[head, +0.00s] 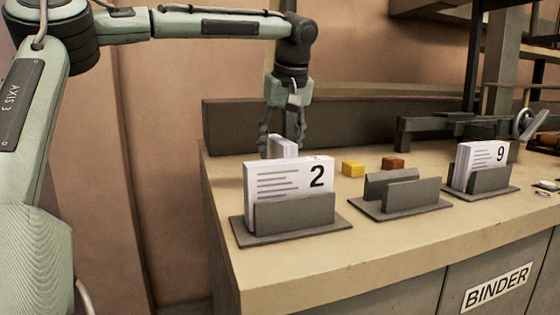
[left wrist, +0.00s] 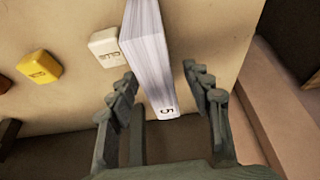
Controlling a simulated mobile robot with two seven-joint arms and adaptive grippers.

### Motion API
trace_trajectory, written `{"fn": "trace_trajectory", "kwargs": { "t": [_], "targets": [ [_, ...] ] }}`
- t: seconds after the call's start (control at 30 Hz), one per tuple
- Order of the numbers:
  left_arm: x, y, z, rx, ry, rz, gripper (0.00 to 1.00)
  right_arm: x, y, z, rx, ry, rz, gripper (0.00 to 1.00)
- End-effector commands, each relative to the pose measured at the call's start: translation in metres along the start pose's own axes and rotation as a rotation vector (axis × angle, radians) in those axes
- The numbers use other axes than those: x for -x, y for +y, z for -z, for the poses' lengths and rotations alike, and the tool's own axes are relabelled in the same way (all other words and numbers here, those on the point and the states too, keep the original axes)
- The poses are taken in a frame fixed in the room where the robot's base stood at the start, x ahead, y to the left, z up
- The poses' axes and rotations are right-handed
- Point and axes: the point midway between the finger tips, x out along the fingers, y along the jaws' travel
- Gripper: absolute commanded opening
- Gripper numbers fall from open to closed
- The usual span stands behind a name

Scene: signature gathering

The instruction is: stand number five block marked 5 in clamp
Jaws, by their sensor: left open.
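The block marked 5 (left wrist: 150,60) is a white stack of pages, with its numbered end between my left gripper's fingers in the left wrist view. In the head view only its top part (head: 283,147) shows behind the block marked 2 (head: 289,177). My left gripper (head: 282,140) points down around it. Its fingers are open, with a gap on each side in the left wrist view (left wrist: 160,82). The middle grey clamp (head: 402,195) stands empty between the clamps holding blocks 2 and 9 (head: 484,154). My right gripper is not in view.
A yellow block (head: 353,169) and an orange-brown block (head: 393,163) lie behind the middle clamp. A small white block (left wrist: 105,47) lies beside block 5. The bench (head: 330,252) has a back board (head: 232,125). A vice-like tool (head: 450,124) stands at the back right.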

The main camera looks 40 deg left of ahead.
Motion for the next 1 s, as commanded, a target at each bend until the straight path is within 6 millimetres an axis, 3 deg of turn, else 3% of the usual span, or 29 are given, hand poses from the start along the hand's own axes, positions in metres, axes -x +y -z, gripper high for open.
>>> {"fn": "trace_trajectory", "kwargs": {
  "t": [0.37, 0.97, 1.0],
  "targets": [
    [-0.0013, 0.0002, -0.0002, 0.0, 0.001, 0.0, 0.5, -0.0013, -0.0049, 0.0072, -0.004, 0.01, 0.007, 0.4],
    [-0.0056, 0.0002, -0.002, 0.0, 0.001, 0.0, 0.5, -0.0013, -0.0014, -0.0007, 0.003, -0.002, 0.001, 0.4],
    [-0.0056, 0.0002, -0.002, 0.0, 0.001, 0.0, 0.46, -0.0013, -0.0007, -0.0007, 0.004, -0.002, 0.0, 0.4]
  ]
}}
